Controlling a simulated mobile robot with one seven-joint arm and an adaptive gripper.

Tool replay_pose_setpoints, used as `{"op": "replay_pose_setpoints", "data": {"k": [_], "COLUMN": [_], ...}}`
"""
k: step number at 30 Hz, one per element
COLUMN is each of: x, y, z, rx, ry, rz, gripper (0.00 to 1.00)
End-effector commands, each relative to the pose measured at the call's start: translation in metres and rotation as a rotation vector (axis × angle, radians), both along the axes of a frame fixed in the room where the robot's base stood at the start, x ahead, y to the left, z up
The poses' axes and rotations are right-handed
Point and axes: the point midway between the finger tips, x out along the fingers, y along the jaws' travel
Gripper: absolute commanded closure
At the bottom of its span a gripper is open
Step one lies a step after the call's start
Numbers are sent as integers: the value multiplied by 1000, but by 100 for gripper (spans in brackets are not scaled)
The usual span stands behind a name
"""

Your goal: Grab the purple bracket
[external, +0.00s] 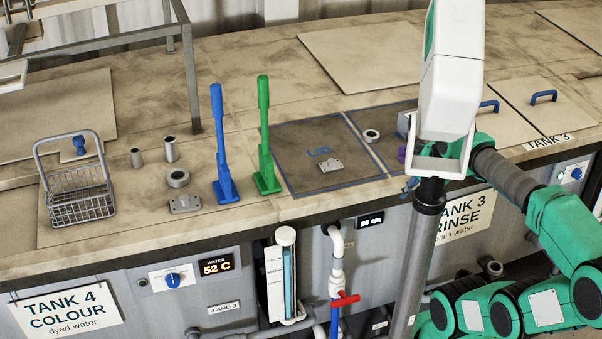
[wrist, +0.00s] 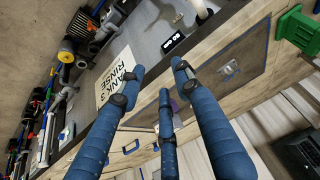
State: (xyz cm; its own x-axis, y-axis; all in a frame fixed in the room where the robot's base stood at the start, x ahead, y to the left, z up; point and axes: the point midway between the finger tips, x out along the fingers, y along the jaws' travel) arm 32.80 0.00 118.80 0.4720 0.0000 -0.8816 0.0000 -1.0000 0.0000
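The purple bracket (external: 402,154) sits on the counter at the right side of the blue-outlined area in the external view. Only a small part of it shows, as my white arm link covers the rest. In the wrist view a small purple patch of the bracket (wrist: 174,105) shows between my blue fingers. My gripper (wrist: 158,78) has its blue fingers spread apart, with nothing held between them. In the external view my gripper is mostly hidden behind my arm; a bit of blue shows by the counter's front edge.
A grey ring (external: 371,136) and a light grey bracket (external: 331,166) lie near the purple one. A green lever (external: 265,140) and a blue lever (external: 222,150) stand upright to the left. A wire basket (external: 80,190) stands farther left. The outlined area is otherwise mostly clear.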

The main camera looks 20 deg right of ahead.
Motion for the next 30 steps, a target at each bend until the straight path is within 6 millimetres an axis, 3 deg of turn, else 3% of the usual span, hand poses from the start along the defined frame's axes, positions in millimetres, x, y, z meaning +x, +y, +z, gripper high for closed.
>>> {"op": "replay_pose_setpoints", "data": {"k": [14, 20, 30], "x": [11, 38, 105], "y": [-2, -9, -29], "z": [12, 36, 74], "rx": [-27, -90, -219], "ry": [18, 62, 161], "rz": [44, 156, 443], "gripper": [67, 67, 67]}}
